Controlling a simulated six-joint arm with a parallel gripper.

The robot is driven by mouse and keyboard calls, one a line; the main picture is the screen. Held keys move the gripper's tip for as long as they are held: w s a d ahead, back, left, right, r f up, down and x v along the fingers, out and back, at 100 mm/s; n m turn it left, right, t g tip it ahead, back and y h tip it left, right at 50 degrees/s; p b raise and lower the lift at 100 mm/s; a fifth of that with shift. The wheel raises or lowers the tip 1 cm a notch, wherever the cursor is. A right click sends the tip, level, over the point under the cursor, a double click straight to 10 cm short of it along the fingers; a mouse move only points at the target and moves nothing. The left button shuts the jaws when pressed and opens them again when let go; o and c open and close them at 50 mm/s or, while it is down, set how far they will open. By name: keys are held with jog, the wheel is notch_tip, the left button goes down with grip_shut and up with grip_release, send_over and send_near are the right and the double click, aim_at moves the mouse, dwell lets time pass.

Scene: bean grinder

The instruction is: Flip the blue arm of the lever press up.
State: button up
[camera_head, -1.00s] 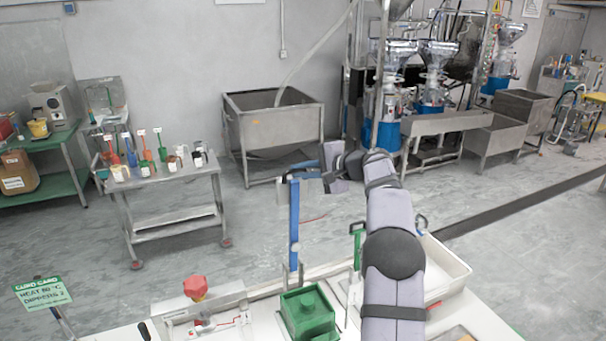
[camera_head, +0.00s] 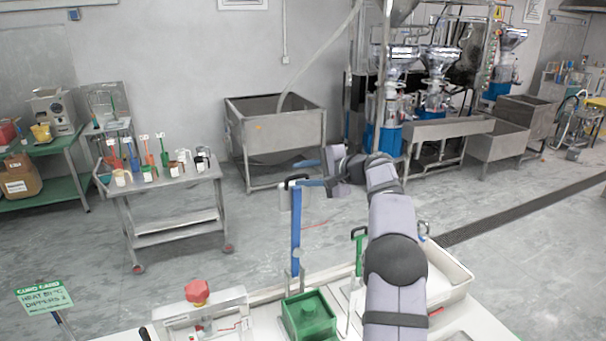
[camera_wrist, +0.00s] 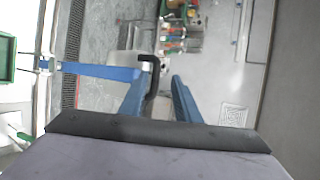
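The blue arm (camera_head: 296,232) of the lever press stands upright at the far edge of the white worktop, with a black handle (camera_head: 294,179) at its top. In the wrist view the blue arm (camera_wrist: 95,70) runs across from the left, ending at the black handle (camera_wrist: 149,62). My gripper (camera_head: 308,174) is at the height of the handle, on its right. In the wrist view my gripper (camera_wrist: 160,82) has its two blue fingers apart, with the handle close to the left finger. I cannot tell whether they touch.
A green handle (camera_head: 359,245) stands right of the blue arm. Beyond are a metal cart (camera_head: 170,187) and open floor.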

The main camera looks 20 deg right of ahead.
jog(key=b+v, duration=0.4)
jog(key=v, duration=0.3)
jog(key=shift+s+r, duration=0.15)
